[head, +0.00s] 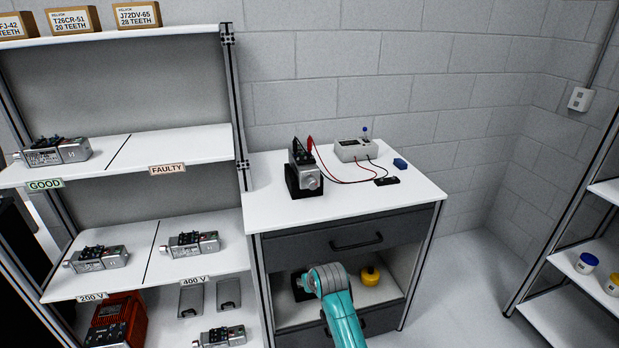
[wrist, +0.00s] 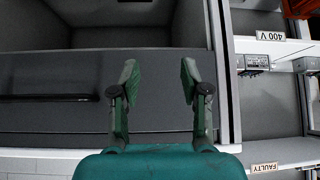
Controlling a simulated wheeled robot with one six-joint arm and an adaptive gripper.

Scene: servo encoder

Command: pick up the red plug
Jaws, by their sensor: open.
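In the wrist view my gripper (wrist: 159,70) is open and empty, in front of the dark drawer front (wrist: 60,120). In the head view my arm is low in front of the cabinet, below the worktop and well below the plug; the fingers are not clear there. The wrist view does not show the plug.
A black connector (head: 387,181) and a blue block (head: 400,164) lie on the worktop's right. The front of the worktop (head: 390,208) is clear. The drawer handle (head: 357,243) sticks out below its edge. A shelf rack (head: 240,120) stands close on the left.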

